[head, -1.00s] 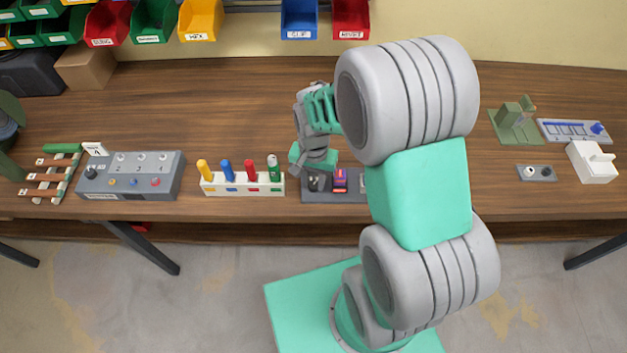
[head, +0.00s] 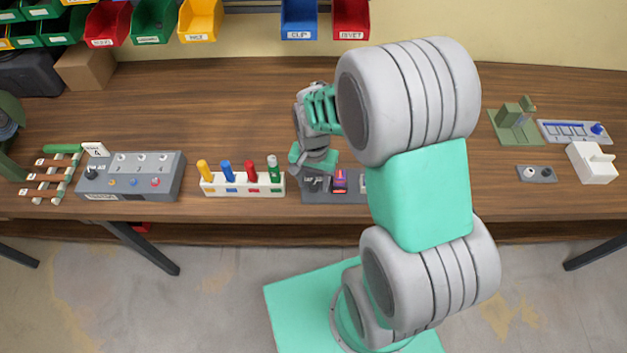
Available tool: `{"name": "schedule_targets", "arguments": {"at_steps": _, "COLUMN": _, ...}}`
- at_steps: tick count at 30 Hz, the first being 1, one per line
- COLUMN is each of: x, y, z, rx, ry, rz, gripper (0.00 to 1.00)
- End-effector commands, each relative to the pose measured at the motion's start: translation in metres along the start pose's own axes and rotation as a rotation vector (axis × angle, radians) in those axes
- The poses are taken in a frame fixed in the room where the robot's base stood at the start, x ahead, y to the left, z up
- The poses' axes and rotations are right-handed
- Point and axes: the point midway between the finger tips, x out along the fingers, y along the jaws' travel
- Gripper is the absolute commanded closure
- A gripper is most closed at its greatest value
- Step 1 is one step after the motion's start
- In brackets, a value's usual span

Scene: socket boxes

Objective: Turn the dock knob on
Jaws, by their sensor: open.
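A dark grey dock (head: 348,198) sits near the table's front edge, partly hidden behind my arm. A purple and orange piece (head: 340,181) stands on it. My gripper (head: 314,183) points down over the dock's left end, with its fingers low and open. The knob cannot be made out clearly there; the fingers cover that spot. Whether the fingers touch it or stand around it cannot be told.
Left of the dock is a white rack (head: 242,186) with coloured pegs, then a grey switch box (head: 130,177). At right are a small two-button panel (head: 537,173), a white box (head: 592,163) and a green fixture (head: 515,122).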

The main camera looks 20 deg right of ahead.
Motion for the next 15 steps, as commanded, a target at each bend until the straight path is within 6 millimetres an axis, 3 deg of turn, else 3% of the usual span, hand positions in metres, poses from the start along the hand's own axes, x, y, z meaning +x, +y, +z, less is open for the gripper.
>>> {"name": "schedule_targets", "arguments": {"at_steps": 9, "x": -0.056, "y": -0.001, "z": -0.001, "rx": 0.0, "ry": 0.006, "rz": -0.004, "gripper": 0.5}}
{"name": "schedule_targets", "arguments": {"at_steps": 15, "x": -0.076, "y": 0.0, "z": 0.0, "rx": 0.0, "ry": 0.002, "rz": -0.001, "gripper": 0.5}}
